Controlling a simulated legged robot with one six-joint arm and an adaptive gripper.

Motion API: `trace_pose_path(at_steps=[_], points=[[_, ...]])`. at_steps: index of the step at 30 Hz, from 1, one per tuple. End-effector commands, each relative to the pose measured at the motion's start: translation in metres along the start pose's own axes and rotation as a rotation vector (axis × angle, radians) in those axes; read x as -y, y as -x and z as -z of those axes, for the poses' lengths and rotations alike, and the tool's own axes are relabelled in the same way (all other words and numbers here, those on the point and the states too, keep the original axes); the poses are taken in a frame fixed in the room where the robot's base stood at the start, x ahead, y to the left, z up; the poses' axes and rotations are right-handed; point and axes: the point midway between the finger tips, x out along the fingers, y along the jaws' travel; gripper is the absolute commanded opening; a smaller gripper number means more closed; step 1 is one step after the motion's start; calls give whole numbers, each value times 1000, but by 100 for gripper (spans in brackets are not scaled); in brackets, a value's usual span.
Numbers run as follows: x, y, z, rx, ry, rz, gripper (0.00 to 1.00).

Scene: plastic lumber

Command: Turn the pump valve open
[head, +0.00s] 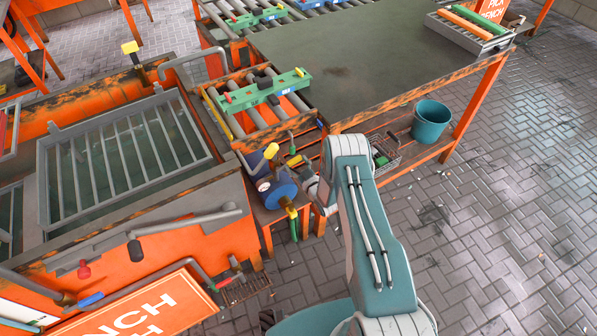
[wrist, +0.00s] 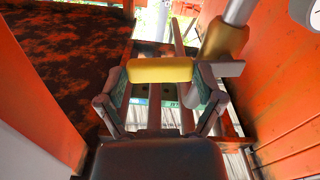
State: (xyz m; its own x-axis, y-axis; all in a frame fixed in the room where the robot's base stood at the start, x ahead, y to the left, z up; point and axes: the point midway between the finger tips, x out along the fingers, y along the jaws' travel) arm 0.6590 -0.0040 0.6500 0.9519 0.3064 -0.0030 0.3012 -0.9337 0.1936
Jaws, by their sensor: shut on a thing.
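A yellow valve handle (wrist: 160,70) lies crosswise between the two fingertips of my gripper (wrist: 160,80) in the wrist view. The fingers touch its two ends, and my gripper is shut on it. A brass-coloured fitting (wrist: 222,42) on a grey pipe stands just right of the handle. In the head view the blue pump (head: 281,190) sits beside the orange tank, left of my arm. My gripper (head: 308,178) is at the pump's right side there, small and partly hidden by my arm.
A barred orange tank (head: 105,235) stands at left. A workbench (head: 365,60) with a lower shelf is behind my arm. A teal bucket (head: 431,120) and a wire basket (head: 384,153) are on that shelf. Orange panels (wrist: 275,85) flank my gripper closely. The paved floor at right is clear.

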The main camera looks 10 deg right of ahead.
Motion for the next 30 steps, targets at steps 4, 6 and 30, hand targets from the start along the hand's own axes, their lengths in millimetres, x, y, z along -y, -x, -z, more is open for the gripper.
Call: trace_pose_path(at_steps=[4, 6, 30], points=[[0, -2, 10, -6, 107, 1, 25], [1, -2, 14, -7, 167, 1, 25], [28, -3, 57, -14, 921, 0, 25]])
